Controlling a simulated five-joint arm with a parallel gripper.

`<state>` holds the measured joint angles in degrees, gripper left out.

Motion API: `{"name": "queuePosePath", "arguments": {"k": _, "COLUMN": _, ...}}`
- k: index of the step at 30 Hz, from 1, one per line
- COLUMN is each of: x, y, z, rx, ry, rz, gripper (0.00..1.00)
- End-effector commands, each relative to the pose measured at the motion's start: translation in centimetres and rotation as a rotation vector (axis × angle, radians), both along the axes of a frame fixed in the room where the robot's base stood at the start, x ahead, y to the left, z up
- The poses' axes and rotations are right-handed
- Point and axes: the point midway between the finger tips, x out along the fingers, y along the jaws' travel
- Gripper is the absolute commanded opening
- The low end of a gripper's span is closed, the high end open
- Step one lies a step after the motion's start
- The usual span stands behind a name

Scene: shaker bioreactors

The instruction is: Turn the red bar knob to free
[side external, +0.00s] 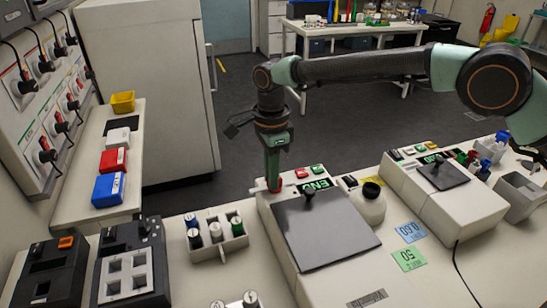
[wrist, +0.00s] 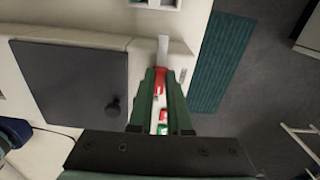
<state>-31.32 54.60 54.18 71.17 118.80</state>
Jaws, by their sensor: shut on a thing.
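The red bar knob (wrist: 159,78) sits on the control panel of the nearer white shaker (side external: 268,215). In the wrist view it lies between the tips of my green fingers. My gripper (side external: 273,183) points straight down at the shaker's back left corner and is shut on the knob. In the side view only a little red (side external: 274,187) shows at the fingertips, and the fingers hide the rest. I cannot read the knob's angle or any label by it.
The shaker's grey platform (side external: 322,230) has a black knob. Red and green buttons (side external: 310,170) and a green display (side external: 315,184) are close to my gripper. A white bottle (side external: 369,205) and a second shaker (side external: 440,190) stand right. A vial rack (side external: 215,232) stands left.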

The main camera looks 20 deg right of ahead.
Motion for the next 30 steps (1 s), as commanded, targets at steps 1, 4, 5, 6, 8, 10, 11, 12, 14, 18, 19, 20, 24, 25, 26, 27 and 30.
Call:
{"name": "queuePosePath", "arguments": {"k": 1, "x": 0.17, "y": -0.18, "z": 0.27, "rx": 0.001, "ry": -0.002, "rz": -0.019, "gripper": 0.0}}
{"name": "queuePosePath", "arguments": {"k": 4, "x": 0.18, "y": -0.19, "z": 0.28, "rx": 0.001, "ry": -0.001, "rz": -0.043, "gripper": 0.0}}
{"name": "queuePosePath", "arguments": {"k": 5, "x": 0.18, "y": -0.19, "z": 0.28, "rx": 0.001, "ry": -0.001, "rz": -0.048, "gripper": 0.0}}
{"name": "queuePosePath", "arguments": {"k": 6, "x": 0.19, "y": -0.2, "z": 0.28, "rx": 0.001, "ry": -0.001, "rz": -0.053, "gripper": 0.0}}
{"name": "queuePosePath", "arguments": {"k": 8, "x": 0.19, "y": -0.2, "z": 0.28, "rx": 0.001, "ry": -0.001, "rz": -0.059, "gripper": 0.0}}
{"name": "queuePosePath", "arguments": {"k": 10, "x": 0.19, "y": -0.21, "z": 0.29, "rx": 0.001, "ry": -0.001, "rz": -0.063, "gripper": 0.0}}
{"name": "queuePosePath", "arguments": {"k": 11, "x": 0.19, "y": -0.22, "z": 0.29, "rx": 0.001, "ry": -0.001, "rz": -0.064, "gripper": 0.0}}
{"name": "queuePosePath", "arguments": {"k": 12, "x": 0.19, "y": -0.22, "z": 0.29, "rx": 0.0, "ry": -0.001, "rz": -0.065, "gripper": 0.0}}
{"name": "queuePosePath", "arguments": {"k": 14, "x": 0.19, "y": -0.22, "z": 0.29, "rx": 0.0, "ry": -0.001, "rz": -0.066, "gripper": 0.0}}
{"name": "queuePosePath", "arguments": {"k": 18, "x": 0.19, "y": -0.24, "z": 0.3, "rx": 0.0, "ry": 0.0, "rz": -0.066, "gripper": 0.0}}
{"name": "queuePosePath", "arguments": {"k": 19, "x": 0.19, "y": -0.24, "z": 0.3, "rx": 0.0, "ry": 0.0, "rz": -0.065, "gripper": 0.0}}
{"name": "queuePosePath", "arguments": {"k": 20, "x": 0.19, "y": -0.24, "z": 0.3, "rx": 0.0, "ry": 0.0, "rz": -0.065, "gripper": 0.0}}
{"name": "queuePosePath", "arguments": {"k": 24, "x": 0.15, "y": -0.19, "z": 0.22, "rx": 0.0, "ry": 0.0, "rz": -0.064, "gripper": 0.46}}
{"name": "queuePosePath", "arguments": {"k": 25, "x": 0.14, "y": -0.18, "z": 0.2, "rx": 0.0, "ry": 0.0, "rz": -0.063, "gripper": 0.46}}
{"name": "queuePosePath", "arguments": {"k": 26, "x": 0.13, "y": -0.16, "z": 0.18, "rx": 0.0, "ry": 0.0, "rz": -0.063, "gripper": 0.46}}
{"name": "queuePosePath", "arguments": {"k": 27, "x": 0.12, "y": -0.15, "z": 0.16, "rx": 0.0, "ry": 0.0, "rz": -0.062, "gripper": 0.46}}
{"name": "queuePosePath", "arguments": {"k": 30, "x": 0.08, "y": -0.11, "z": 0.12, "rx": 0.0, "ry": 0.0, "rz": -0.061, "gripper": 0.46}}
